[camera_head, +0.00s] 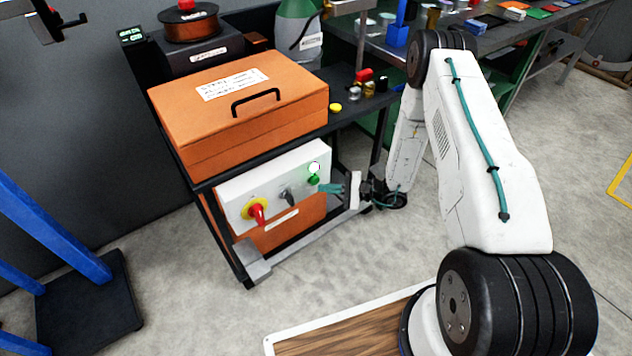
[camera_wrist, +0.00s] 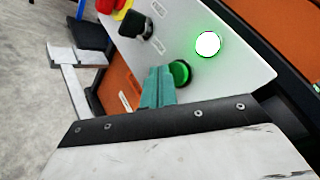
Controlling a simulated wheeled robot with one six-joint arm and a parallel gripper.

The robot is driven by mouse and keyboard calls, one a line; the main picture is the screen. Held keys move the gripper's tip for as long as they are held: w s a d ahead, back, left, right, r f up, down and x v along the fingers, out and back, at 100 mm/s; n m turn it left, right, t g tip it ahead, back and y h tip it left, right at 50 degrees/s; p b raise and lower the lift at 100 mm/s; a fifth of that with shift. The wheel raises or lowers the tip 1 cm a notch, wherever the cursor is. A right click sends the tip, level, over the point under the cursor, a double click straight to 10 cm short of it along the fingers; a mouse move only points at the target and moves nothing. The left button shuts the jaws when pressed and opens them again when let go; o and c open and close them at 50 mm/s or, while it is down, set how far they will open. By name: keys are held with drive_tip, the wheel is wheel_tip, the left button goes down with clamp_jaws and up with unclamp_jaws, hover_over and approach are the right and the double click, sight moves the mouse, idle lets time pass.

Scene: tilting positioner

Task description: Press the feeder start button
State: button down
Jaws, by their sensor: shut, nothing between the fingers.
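A white control panel (camera_head: 236,191) is on the front of a cart, and it also shows in the wrist view (camera_wrist: 253,68). Near its right end is a green button (camera_head: 313,180), which shows in the wrist view (camera_wrist: 181,72) partly hidden behind my fingers. A bright white lamp with a green rim (camera_head: 314,167) sits just above the button and looks lit in the wrist view (camera_wrist: 208,43). My gripper (camera_head: 323,188) is shut and empty, its teal fingertips (camera_wrist: 160,72) close beside the button. I cannot tell whether they touch it.
A red and yellow rotary switch (camera_head: 256,211) and a black selector switch (camera_head: 289,195) sit left of the button. An orange case (camera_head: 240,100) with a black handle stands on the cart above. Open concrete floor (camera_head: 320,265) lies in front.

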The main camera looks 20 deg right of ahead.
drive_tip(key=shift+s, duration=0.1)
drive_tip(key=s, duration=0.1)
drive_tip(key=s+d, duration=0.1)
drive_tip(key=s, duration=0.2)
drive_tip(key=shift+s+d, duration=0.25)
drive_tip(key=shift+s, duration=0.05)
idle(0.7)
